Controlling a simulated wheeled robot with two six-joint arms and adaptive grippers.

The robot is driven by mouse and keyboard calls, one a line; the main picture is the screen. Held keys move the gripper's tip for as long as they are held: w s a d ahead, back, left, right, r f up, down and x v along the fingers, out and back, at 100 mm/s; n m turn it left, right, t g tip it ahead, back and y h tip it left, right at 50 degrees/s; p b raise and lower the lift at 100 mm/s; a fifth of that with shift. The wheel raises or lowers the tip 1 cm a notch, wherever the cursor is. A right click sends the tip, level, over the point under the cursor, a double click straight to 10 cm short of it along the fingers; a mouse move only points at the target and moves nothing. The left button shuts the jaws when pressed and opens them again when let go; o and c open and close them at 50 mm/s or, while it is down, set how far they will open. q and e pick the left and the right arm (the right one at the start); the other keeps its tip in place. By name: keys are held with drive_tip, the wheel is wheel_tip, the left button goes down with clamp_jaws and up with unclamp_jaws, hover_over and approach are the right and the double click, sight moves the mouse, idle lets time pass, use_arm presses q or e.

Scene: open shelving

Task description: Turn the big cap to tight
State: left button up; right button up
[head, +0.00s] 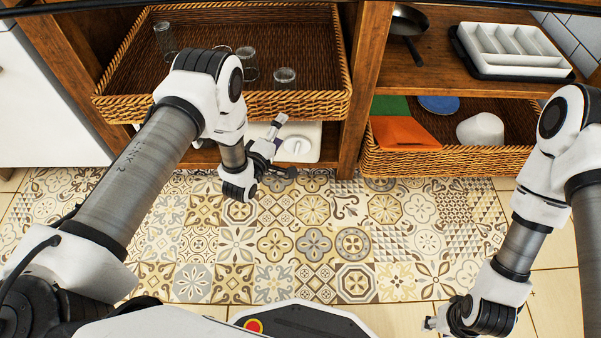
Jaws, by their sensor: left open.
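A white flat-topped object (313,134) sits on the low shelf under the large wicker basket. A pale grey round piece (298,146) shows on it; it may be the big cap, but it is too small to tell its setting. My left gripper (284,146) is open, at the left side of this round piece and partly covering the white object. Whether it touches the piece cannot be told. My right gripper (430,323) hangs low at the bottom right, far from the shelf, and its finger opening is unclear.
A wicker basket (222,108) with several glasses is above the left gripper. A wooden post (362,90) stands right of the white object. Another basket (440,163) holds an orange item and a white one. The tiled floor (330,240) is clear.

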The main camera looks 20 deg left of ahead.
use_arm(q)
wheel_tip(320, 180, down, 12)
drive_tip(key=f+b, duration=0.1)
drive_tip(key=b, duration=1)
approach(296, 150)
drive_tip(key=w, duration=0.2)
drive_tip(key=w+b, duration=0.1)
drive_tip(key=w, duration=0.1)
drive_tip(key=w+d+b, duration=0.1)
drive_tip(key=w, duration=0.1)
drive_tip(key=w+b, duration=0.2)
drive_tip(key=w, duration=0.1)
drive_tip(key=shift+d+f, duration=0.35)
drive_tip(key=shift+f, duration=0.05)
drive_tip(key=shift+w+r, duration=0.1)
drive_tip(key=shift+w, duration=0.05)
drive_tip(key=c, duration=0.9)
use_arm(e)
wheel_tip(296, 150, down, 19)
drive_tip(key=shift+w+d, duration=0.25)
